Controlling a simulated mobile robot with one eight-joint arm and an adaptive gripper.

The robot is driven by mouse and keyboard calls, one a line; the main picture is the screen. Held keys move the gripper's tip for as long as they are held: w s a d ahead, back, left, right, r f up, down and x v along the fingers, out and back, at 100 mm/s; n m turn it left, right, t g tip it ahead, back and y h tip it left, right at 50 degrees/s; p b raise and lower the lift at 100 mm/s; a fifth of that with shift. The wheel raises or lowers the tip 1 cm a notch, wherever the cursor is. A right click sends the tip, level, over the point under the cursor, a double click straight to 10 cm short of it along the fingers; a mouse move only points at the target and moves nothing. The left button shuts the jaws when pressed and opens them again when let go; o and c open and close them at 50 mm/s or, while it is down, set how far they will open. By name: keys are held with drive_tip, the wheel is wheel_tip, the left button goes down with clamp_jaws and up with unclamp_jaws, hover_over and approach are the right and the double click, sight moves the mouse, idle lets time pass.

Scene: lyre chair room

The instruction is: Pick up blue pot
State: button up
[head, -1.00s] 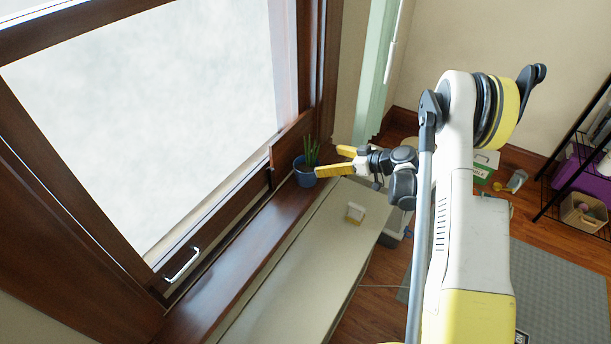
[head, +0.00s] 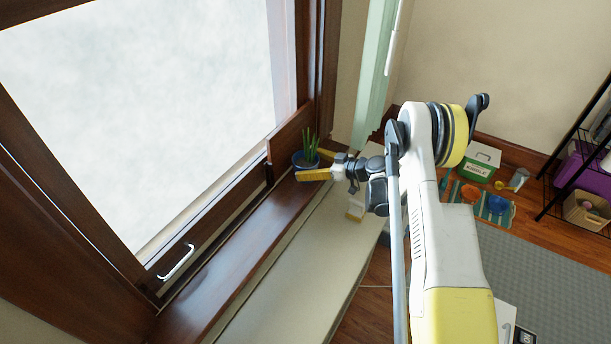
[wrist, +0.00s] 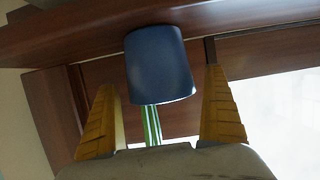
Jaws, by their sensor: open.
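The blue pot (head: 304,161) with a green spiky plant (head: 310,143) stands on the dark wooden window sill, near the window's far corner. In the wrist view the blue pot (wrist: 159,66) appears upside down, with green and white leaves (wrist: 151,124) below it. My gripper (head: 318,164) is open, its yellow fingers spread on either side of the pot's near side in the head view. In the wrist view the fingertips of my gripper (wrist: 160,80) flank the pot's lower picture part, with gaps on both sides. No firm contact shows.
The window frame (head: 292,130) rises close behind the pot. A green-and-white box (head: 480,162) and a black shelf (head: 572,165) are farther right.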

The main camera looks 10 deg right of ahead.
drive_tip(key=shift+x, duration=1)
drive_tip(key=shift+c, duration=0.3)
drive_tip(key=c, duration=1.4)
drive_tip(key=shift+r, duration=0.1)
